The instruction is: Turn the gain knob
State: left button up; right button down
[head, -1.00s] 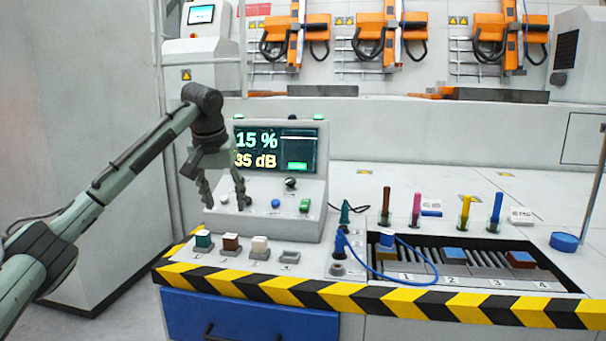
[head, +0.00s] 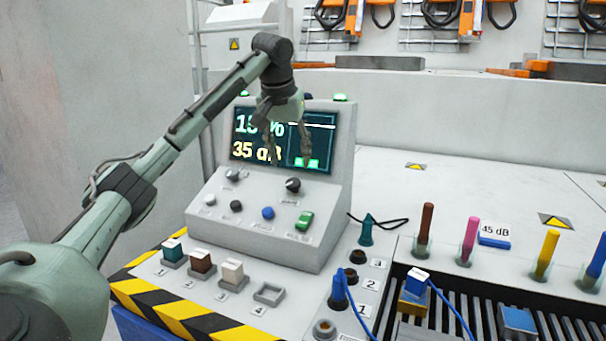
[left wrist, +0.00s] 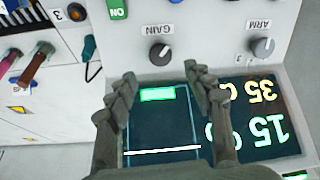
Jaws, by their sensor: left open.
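The gain knob (head: 293,184) is a dark round knob on the console's sloped face, below the right part of the display. The left wrist view shows it upside down as a black knob (left wrist: 160,52) beside the label GAIN. My left gripper (head: 288,156) is open and empty in front of the display (head: 243,152), apart from the knob. In the left wrist view its fingertips (left wrist: 160,76) are spread over the screen's edge, with the knob just beyond the gap between them. The display shows 35 dB; its upper line, 15 %, is partly covered by my gripper. My right gripper is out of view.
The arm knob (left wrist: 262,47) is beside the gain knob. Coloured blocks, a blue plug with cable (head: 338,288) and upright coloured handles stand on the bench.

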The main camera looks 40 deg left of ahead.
aim_at(293, 182)
pick_arm(q)
jog(key=x, duration=0.7)
jog(key=shift+s, duration=0.15)
jog(key=c, duration=1.1)
jog(key=shift+m, duration=0.3)
jog(key=shift+c, duration=0.2)
